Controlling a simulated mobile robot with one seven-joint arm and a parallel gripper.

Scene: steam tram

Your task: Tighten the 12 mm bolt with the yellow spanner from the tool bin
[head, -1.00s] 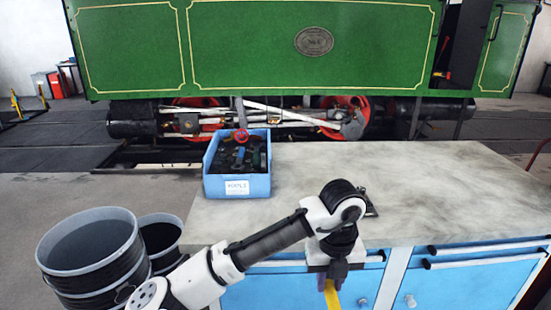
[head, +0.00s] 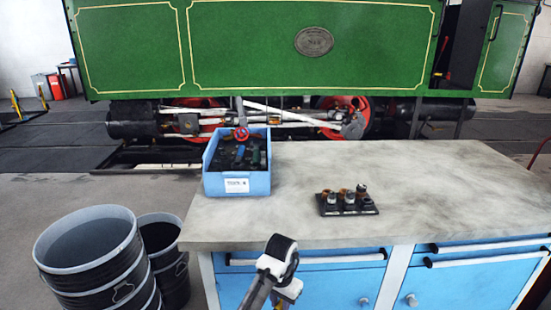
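A small black block (head: 347,205) with several upright brown and silver bolt- or socket-like pieces stands on the workbench. I cannot tell whether one is the 12 mm bolt. The blue tool bin (head: 236,184) stands at the bench's back left, with dark tools and a red round piece in it. The end of my arm is low, in front of the bench, at the bottom edge. My gripper (head: 284,304) is mostly cut off there and its fingertips are hidden. A tiny yellow patch (head: 279,304) shows beside it, perhaps the yellow spanner.
The workbench top (head: 450,190) is bare to the right of the block. Blue drawers (head: 310,285) with handles face me below it. Dark buckets (head: 90,255) stand on the floor at left. The green steam tram (head: 250,50) stands behind the bench.

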